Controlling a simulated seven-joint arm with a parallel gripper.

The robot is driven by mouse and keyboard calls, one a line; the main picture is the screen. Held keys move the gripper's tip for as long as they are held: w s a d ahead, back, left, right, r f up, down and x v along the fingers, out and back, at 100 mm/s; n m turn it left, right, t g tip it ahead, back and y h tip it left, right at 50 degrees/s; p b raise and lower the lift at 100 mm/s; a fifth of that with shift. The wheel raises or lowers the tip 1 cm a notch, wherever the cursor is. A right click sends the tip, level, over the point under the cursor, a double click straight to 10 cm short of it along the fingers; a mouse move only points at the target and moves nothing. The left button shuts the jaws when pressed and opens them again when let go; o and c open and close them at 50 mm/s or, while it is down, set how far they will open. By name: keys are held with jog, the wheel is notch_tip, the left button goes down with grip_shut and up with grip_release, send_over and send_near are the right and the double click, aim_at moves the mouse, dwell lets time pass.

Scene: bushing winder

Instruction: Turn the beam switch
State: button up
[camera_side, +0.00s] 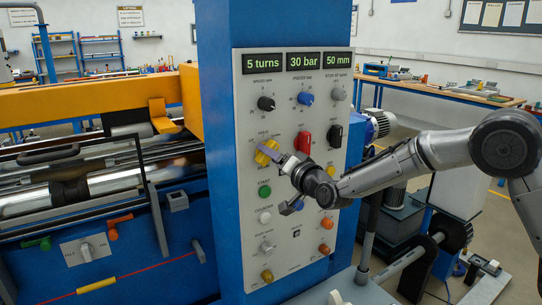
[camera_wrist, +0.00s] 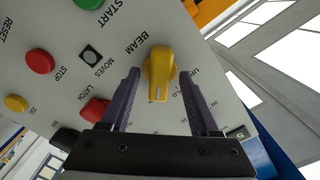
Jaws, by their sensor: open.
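The beam switch is a yellow knob (camera_side: 262,158) on the grey control panel, left of the red knob. In the wrist view the yellow knob (camera_wrist: 160,68) sits beside the word BEAM, its pointer end toward my gripper. My gripper (camera_wrist: 162,82) is open, with one purple finger on each side of the knob and a visible gap on both sides. In the side view my gripper (camera_side: 279,182) is close in front of the panel, and one finger partly covers the knob. I cannot tell how deep the fingertips reach around it.
A red latch knob (camera_side: 304,142) and a black knob (camera_side: 335,135) stand out to the right of the beam switch. The green start button (camera_side: 264,191) is just below it. The red stop button (camera_wrist: 40,62) shows in the wrist view. An orange beam (camera_side: 90,103) lies left of the panel.

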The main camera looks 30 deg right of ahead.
jog(key=shift+w, duration=0.45)
grip_shut()
dwell(0.3)
jog(key=shift+n, duration=4.4)
